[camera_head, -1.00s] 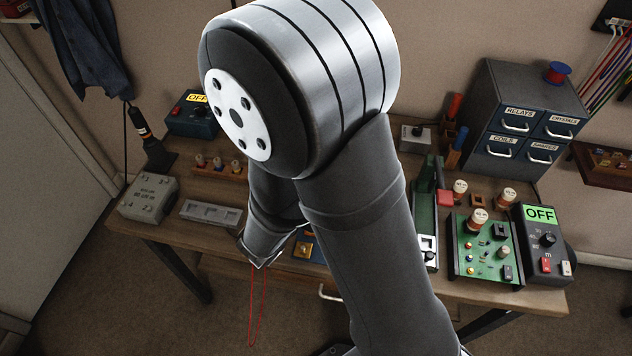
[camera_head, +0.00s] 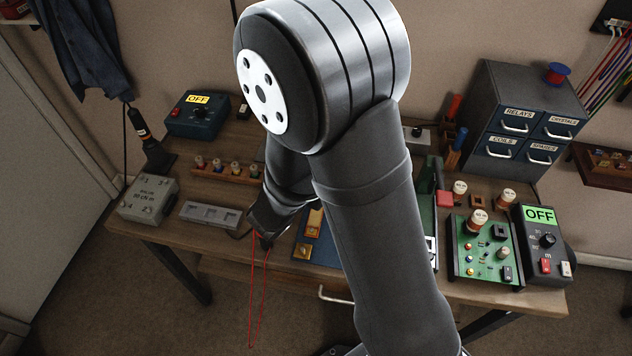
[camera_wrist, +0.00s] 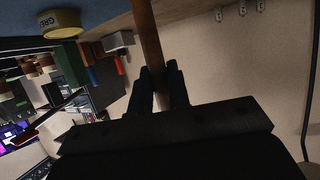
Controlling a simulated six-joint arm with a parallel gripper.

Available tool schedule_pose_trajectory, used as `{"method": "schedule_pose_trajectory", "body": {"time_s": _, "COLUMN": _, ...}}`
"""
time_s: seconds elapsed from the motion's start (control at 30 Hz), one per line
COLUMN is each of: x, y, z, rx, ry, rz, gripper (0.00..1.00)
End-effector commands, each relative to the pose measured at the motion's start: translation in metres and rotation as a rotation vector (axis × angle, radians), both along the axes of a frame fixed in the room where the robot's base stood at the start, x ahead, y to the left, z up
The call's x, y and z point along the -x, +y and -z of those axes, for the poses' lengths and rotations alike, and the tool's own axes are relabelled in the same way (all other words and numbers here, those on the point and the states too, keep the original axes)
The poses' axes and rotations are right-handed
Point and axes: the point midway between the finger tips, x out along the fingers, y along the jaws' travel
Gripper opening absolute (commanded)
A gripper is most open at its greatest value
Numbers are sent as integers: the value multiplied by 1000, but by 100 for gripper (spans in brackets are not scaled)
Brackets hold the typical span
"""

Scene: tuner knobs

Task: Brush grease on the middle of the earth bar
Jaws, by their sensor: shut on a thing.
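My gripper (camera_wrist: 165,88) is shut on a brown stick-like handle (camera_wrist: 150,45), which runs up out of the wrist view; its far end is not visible. In the head view my gripper (camera_head: 264,238) is small and dark at the bench's front edge, left of the blue mat (camera_head: 325,252). A round pot with a cream lid lettered "GRE" (camera_wrist: 60,21) shows at the upper left of the wrist view, apart from the handle. I cannot make out the earth bar for sure; my arm hides part of the bench centre.
A grey slotted tray (camera_head: 210,215) and grey box (camera_head: 149,199) are at the left. A wooden rack (camera_head: 228,172) stands behind them. A green circuit board (camera_head: 485,250) and black "OFF" meter (camera_head: 543,245) are at the right. A red loop (camera_head: 257,300) hangs below the gripper.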

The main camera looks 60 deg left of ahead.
Motion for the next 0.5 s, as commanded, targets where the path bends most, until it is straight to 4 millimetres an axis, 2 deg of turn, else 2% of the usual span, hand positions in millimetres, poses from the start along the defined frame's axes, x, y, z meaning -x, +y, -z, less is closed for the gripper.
{"method": "schedule_pose_trajectory", "body": {"time_s": 0.07, "x": -3, "y": 3, "z": -5, "rx": -3, "ry": -1, "rz": 1, "gripper": 0}}
{"method": "schedule_pose_trajectory", "body": {"time_s": 0.13, "x": -2, "y": 3, "z": -20, "rx": -8, "ry": 0, "rz": 0, "gripper": 0}}
{"method": "schedule_pose_trajectory", "body": {"time_s": 0.5, "x": -2, "y": 2, "z": -51, "rx": -3, "ry": 0, "rz": -1, "gripper": 0}}
